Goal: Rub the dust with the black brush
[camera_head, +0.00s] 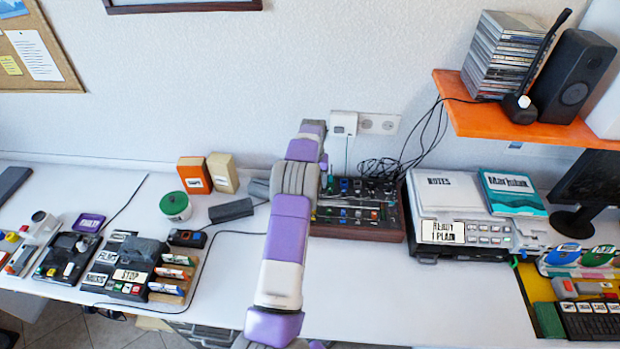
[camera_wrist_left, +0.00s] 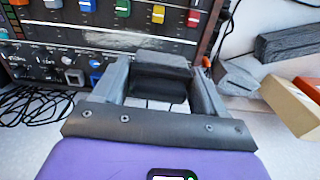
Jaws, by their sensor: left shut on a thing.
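The black brush (camera_wrist_left: 160,88) is between the two grey fingers of my left gripper (camera_wrist_left: 158,82), which is shut on it. The brush is close to the edge of a dark mixing console (camera_wrist_left: 60,55); I cannot tell whether they touch. A pale dust patch (camera_wrist_left: 118,39) lies across the console panel, beside the coloured sliders. In the head view my purple and grey arm reaches over the desk to the left end of the console (camera_head: 372,234). The arm hides the gripper, brush and dust there. My right gripper is not in view.
Left of the arm are a black block (camera_head: 231,210), a green-lidded pot (camera_head: 174,206) and orange (camera_head: 195,175) and cream (camera_head: 222,172) boxes. An orange shelf (camera_head: 500,122) overhangs at right. The desk front below the console is clear.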

